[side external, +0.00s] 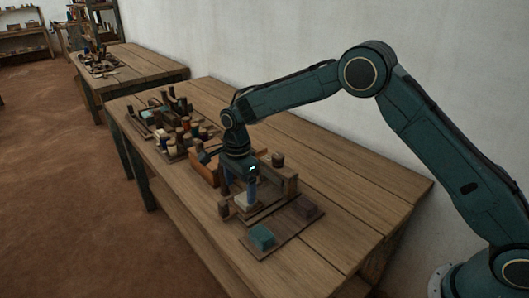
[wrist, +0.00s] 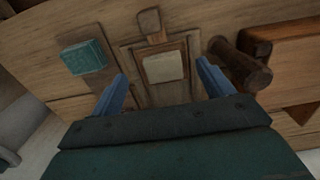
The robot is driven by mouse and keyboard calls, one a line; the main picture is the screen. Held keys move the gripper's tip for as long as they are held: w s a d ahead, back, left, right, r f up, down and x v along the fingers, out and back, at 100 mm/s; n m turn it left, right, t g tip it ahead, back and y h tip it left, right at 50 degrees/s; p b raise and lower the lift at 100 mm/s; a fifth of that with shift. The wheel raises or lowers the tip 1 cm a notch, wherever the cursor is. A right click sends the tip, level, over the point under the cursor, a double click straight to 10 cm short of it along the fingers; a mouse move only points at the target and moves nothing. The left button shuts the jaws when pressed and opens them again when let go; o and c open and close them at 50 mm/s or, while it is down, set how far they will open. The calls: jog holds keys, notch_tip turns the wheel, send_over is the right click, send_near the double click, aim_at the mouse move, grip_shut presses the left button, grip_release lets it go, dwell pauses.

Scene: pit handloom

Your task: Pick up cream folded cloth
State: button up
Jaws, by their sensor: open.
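The cream folded cloth (wrist: 164,67) lies in a shallow wooden tray or frame (wrist: 132,66) in the wrist view. In the side view the cloth (side external: 241,200) shows as a small pale patch under my gripper, partly hidden by it. My gripper (wrist: 163,80) points down with its two blue fingers apart, one to each side of the cloth in the picture. Nothing is between the fingers. In the side view my gripper (side external: 247,190) is over the tray; its exact height above the cloth is hard to tell.
A teal folded cloth (side external: 262,237) lies on a flat board (side external: 285,232) beside the tray, with a dark brown piece (side external: 306,208) on it. A wooden roller (wrist: 240,62) and a wooden box (side external: 205,168) stand close by. Several spools (side external: 184,132) are farther back. The table's near right is clear.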

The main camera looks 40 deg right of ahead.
aim_at(241, 201)
jog(key=shift+w+d+f, duration=0.1)
jog(key=shift+f, duration=2.2)
jog(key=c, duration=1.1)
jog(key=shift+r, duration=0.15)
jog(key=shift+c, duration=0.2)
notch_tip(241, 201, up, 20)
